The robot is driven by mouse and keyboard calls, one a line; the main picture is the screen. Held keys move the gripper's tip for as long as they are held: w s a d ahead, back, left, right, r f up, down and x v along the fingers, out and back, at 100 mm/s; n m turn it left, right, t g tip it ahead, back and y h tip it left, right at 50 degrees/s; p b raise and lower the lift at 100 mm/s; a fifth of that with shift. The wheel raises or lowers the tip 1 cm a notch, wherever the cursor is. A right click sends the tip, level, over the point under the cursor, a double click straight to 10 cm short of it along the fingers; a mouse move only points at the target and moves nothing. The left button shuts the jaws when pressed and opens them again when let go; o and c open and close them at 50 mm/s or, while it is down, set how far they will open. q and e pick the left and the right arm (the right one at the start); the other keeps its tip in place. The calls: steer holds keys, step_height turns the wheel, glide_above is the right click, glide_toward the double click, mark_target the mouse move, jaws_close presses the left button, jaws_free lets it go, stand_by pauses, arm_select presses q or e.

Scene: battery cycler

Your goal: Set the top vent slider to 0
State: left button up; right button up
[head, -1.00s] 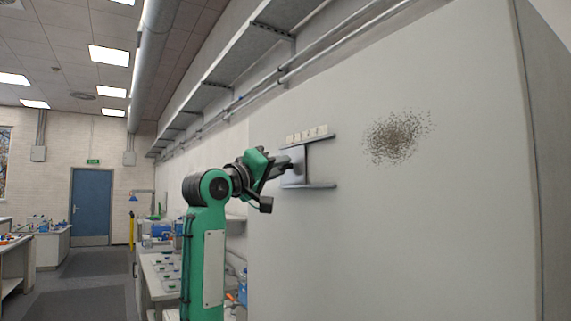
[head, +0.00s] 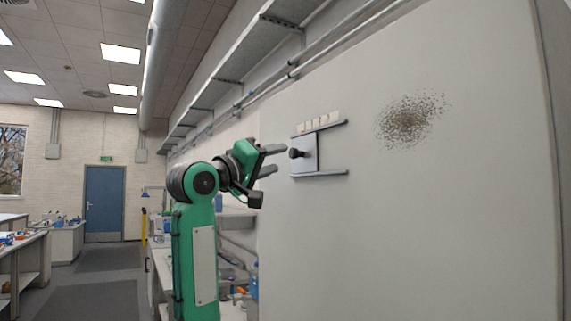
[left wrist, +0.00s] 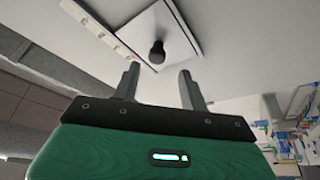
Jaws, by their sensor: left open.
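The vent slider is a pale square plate (head: 305,162) with a dark round knob (head: 297,153), set between two grey rails on the big pale panel. The plate is at the left end of the rails. Small label tiles (head: 319,122) sit above the upper rail; their marks are too small to read. My left gripper (head: 277,159) is open and empty, just left of the knob and apart from it. In the left wrist view the knob (left wrist: 157,52) is ahead of the two spread fingers (left wrist: 160,82), between their lines and not touched. My right gripper is not seen.
The pale cabinet panel (head: 430,220) fills the right side, with a dark speckled vent patch (head: 411,119) on it. Pipes and a shelf (head: 250,60) run above. Benches with lab items (head: 65,240) and a blue door (head: 104,203) stand farther back at left.

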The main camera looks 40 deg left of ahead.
arm_select(q)
steer(key=b+v, duration=0.2)
steer(key=v, duration=0.6)
steer(key=shift+s, duration=0.25)
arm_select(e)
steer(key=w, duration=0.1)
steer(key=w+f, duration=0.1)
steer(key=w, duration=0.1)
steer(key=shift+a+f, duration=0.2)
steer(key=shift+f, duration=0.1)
